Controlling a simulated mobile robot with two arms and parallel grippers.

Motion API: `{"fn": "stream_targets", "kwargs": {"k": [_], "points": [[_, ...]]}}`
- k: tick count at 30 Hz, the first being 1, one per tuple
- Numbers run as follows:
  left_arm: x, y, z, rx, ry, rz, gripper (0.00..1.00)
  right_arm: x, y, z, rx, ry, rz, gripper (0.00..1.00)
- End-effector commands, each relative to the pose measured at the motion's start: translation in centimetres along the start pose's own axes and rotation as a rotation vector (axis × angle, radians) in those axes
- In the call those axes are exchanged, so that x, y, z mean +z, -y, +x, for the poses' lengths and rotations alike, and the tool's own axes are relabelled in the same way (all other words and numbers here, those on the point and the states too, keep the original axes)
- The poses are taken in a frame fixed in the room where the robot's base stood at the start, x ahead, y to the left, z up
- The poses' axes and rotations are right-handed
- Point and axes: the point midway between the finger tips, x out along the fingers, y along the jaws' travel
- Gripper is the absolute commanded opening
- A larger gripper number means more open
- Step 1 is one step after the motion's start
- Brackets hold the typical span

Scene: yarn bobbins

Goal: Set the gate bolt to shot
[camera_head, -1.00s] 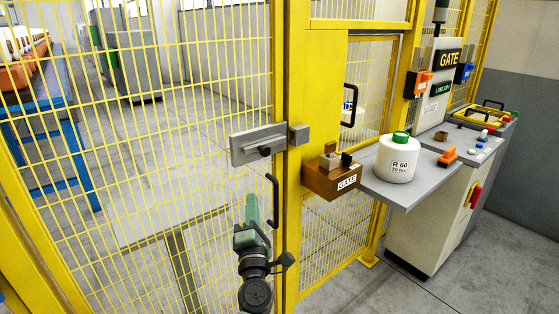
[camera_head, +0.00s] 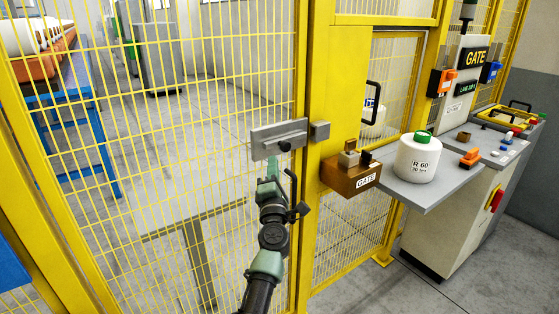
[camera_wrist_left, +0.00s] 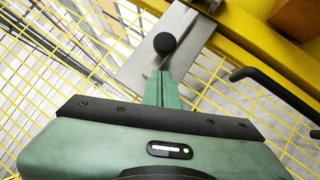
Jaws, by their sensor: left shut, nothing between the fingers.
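The gate bolt's grey plate (camera_head: 265,142) is on the yellow mesh gate, with a black knob (camera_head: 285,146) near its lower right. A grey block (camera_head: 320,131) sits just right of it on the yellow post. I cannot tell whether the bolt bar reaches into this block. My left gripper (camera_head: 270,170) is just below the knob, shut and empty. In the left wrist view its green fingertips (camera_wrist_left: 158,75) are together, pointing at the round black knob (camera_wrist_left: 165,43) with a small apparent gap. My right gripper is not in view.
A black gate handle (camera_head: 292,186) stands close right of the left gripper. An orange-brown box marked GATE (camera_head: 350,178) is on the post. Yellow mesh fills the left side.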

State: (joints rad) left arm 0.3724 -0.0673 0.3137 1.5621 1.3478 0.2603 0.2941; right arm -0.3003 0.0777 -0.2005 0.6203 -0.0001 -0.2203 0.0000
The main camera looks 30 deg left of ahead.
Motion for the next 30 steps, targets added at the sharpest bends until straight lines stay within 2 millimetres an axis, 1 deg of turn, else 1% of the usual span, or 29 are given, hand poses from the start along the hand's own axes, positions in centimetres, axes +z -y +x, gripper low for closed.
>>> {"fn": "stream_targets", "kwargs": {"k": [1, 6, 17, 20, 23, 27, 30], "points": [[0.6, 0.0, 0.5, 0.001, 0.000, -0.003, 0.00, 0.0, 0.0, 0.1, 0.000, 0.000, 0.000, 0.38], [1.6, 0.1, 1.5, -0.001, 0.000, -0.001, 0.00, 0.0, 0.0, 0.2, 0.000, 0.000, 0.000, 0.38], [1.9, 0.0, 1.7, -0.001, 0.000, 0.000, 0.00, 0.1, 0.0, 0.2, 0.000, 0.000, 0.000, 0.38], [2.1, 0.3, 1.9, -0.001, 0.000, -0.001, 0.00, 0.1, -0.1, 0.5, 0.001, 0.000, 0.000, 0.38], [3.3, 1.3, 2.6, -0.001, 0.001, -0.004, 0.00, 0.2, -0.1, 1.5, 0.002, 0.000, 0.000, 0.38], [5.3, 2.6, 4.1, 0.000, 0.001, -0.003, 0.00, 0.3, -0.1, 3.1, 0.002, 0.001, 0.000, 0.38], [6.2, 3.0, 4.8, 0.000, 0.000, -0.001, 0.00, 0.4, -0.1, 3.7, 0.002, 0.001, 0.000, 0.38]]}}
